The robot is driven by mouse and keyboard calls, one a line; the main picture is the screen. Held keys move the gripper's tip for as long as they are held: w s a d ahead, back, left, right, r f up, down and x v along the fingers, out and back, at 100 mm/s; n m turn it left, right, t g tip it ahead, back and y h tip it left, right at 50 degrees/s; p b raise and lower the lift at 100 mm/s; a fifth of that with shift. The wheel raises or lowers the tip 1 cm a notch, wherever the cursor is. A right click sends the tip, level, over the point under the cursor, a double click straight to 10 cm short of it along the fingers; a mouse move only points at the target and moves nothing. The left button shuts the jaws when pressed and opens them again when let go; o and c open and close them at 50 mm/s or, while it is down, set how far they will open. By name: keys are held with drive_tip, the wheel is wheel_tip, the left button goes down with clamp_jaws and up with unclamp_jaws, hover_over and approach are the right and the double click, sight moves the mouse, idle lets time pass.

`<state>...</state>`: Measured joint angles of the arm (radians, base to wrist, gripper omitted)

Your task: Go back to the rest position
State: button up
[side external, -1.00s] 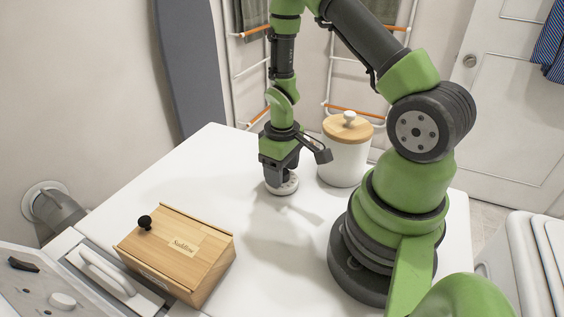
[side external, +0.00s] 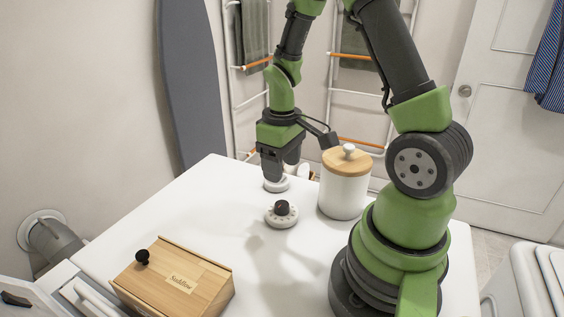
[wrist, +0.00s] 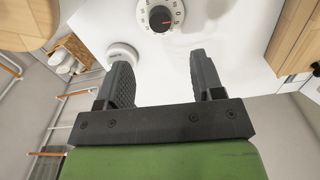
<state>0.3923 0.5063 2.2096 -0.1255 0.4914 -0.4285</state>
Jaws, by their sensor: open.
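My gripper (side external: 281,176) is open and empty above the white table, toward its far side. The wrist view shows its two dark fingers (wrist: 162,80) apart with nothing between them. A round white dial with a dark knob (side external: 282,213) stands on the table in front of the gripper, apart from it. The dial also shows at the top of the wrist view (wrist: 161,17). My arm is bent, with the forearm hanging down over the table's far part.
A second white round piece (side external: 277,185) sits just below the gripper. A white canister with a wooden lid (side external: 345,190) stands close on the right. A wooden box (side external: 175,277) is at the front left. Drying racks (side external: 345,92) and an ironing board (side external: 190,80) stand behind the table.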

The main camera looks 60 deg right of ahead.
drive_tip(key=s+a+r+m+t+y, duration=0.1)
drive_tip(key=s+a+r+t, duration=0.2)
drive_tip(key=a+r, duration=0.3)
drive_tip(key=s+a+r+m+t+y, duration=0.1)
drive_tip(key=s+a+r+t, duration=0.3)
drive_tip(key=r, duration=0.8)
drive_tip(key=shift+s+a+r+m, duration=0.4)
drive_tip(key=shift+s+a+m, duration=0.1)
drive_tip(key=shift+s+a, duration=0.6)
drive_tip(key=shift+w, duration=0.1)
